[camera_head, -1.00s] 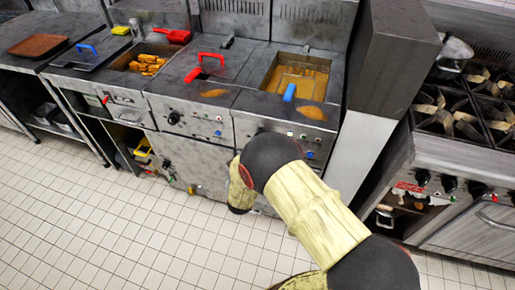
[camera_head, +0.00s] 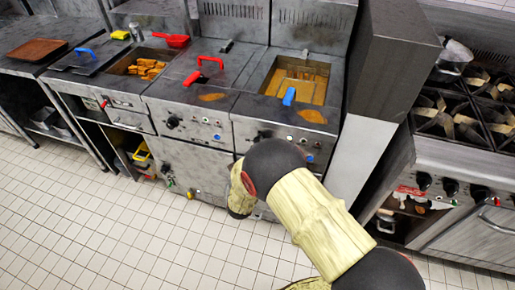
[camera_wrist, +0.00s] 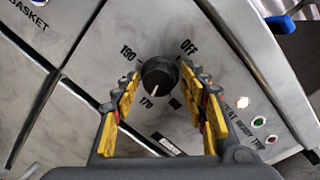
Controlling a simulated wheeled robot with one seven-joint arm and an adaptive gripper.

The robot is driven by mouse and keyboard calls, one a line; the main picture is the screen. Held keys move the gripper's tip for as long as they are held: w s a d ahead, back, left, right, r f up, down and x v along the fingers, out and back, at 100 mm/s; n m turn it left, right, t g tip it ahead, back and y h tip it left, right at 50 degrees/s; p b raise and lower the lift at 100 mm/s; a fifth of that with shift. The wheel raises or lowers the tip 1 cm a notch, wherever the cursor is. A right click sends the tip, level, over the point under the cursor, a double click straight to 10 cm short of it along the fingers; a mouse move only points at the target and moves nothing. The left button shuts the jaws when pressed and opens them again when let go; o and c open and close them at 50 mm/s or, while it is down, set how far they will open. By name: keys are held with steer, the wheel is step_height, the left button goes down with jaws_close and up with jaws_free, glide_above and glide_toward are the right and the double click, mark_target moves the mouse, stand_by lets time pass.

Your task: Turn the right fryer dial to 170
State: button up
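In the wrist view a round black dial (camera_wrist: 159,76) sits on the steel fryer panel, with OFF, 190, 170 and another partly covered number printed around it. Its white pointer line points down, close to the 170 mark. My gripper (camera_wrist: 160,73) is open, with one yellow-padded finger on each side of the dial; a gap shows between the pads and the knob. In the head view the right fryer (camera_head: 240,125) has an open oil vat with a blue handle. My arm hides the gripper there.
In the wrist view, indicator lights (camera_wrist: 259,122) lie right of the dial. A steel pillar (camera_head: 390,70) and a stove (camera_head: 460,125) stand right. The tiled floor (camera_head: 130,235) is clear.

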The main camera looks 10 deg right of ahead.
steer(key=shift+o, duration=0.3)
steer(key=shift+a, duration=0.1)
steer(key=v, duration=1.2)
steer(key=shift+f, duration=0.1)
